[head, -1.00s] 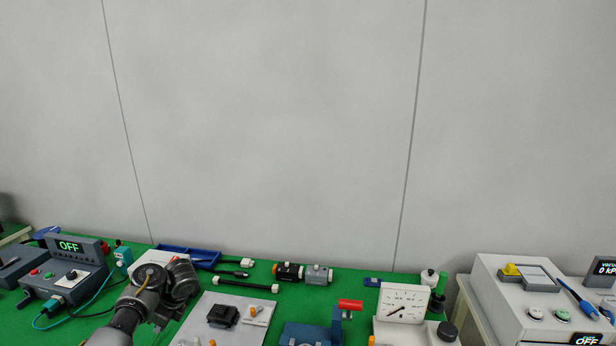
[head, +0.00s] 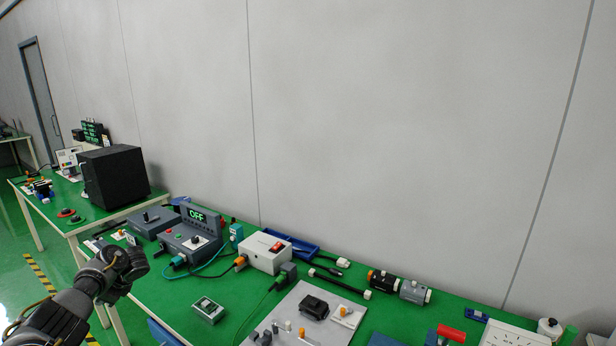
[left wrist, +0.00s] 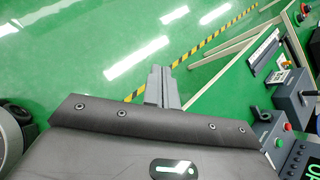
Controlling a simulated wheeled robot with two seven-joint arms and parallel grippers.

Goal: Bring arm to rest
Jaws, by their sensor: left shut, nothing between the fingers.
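My left arm comes in from the lower left in the head view, dark grey and bent. Its left gripper (head: 131,240) is small in that view, by the left end of the green bench (head: 172,306). In the left wrist view the left gripper (left wrist: 158,76) shows as two grey fingers closed together with nothing between them. They are over the green floor (left wrist: 90,40), left of the bench's devices. My right arm and gripper are not in view.
Another table with a black box (head: 114,176) is at left. Yellow-black tape (left wrist: 215,35) marks the open floor.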

